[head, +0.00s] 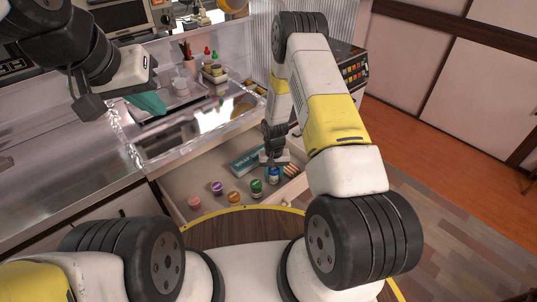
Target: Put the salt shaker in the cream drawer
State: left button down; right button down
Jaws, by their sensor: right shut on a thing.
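The open cream drawer (178,184) is pulled out below the counter. My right gripper (272,153) reaches down over its right part, pointing downward. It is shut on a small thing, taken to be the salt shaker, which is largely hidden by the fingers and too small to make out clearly. My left gripper (88,106) is at the upper left over the counter, away from the drawer; its fingers look dark and close together, but its opening is unclear.
The drawer holds pink (194,202), purple (216,188), orange (234,198), green (256,186) and blue (274,175) jars and a teal box (247,161). A sink (180,140) lies behind it. A rack with bottles (215,72) and a teal cloth (148,104) are further back.

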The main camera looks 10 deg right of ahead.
jog(key=c, duration=0.9)
grip_release()
notch_tip(320, 180, up, 12)
jog(key=shift+r, duration=0.1)
notch_tip(320, 180, up, 12)
jog(key=t, duration=0.1)
notch_tip(320, 180, up, 15)
jog(key=t+y, duration=0.1)
jog(key=t, duration=0.1)
send_over(274, 168)
jog(key=s+d, duration=0.2)
jog(key=s, duration=0.5)
jog(key=s+r+t, duration=0.1)
jog(key=s+r, duration=0.3)
jog(key=s, duration=0.2)
jog(key=s+r+n+t, duration=0.1)
jog(key=s+r, duration=0.3)
jog(key=s, duration=0.1)
jog(key=s+r+t+y, duration=0.1)
jog(key=s+r, duration=0.3)
jog(key=s, duration=0.2)
jog(key=shift+s+d+n, duration=0.15)
jog(key=shift+s+n, duration=0.15)
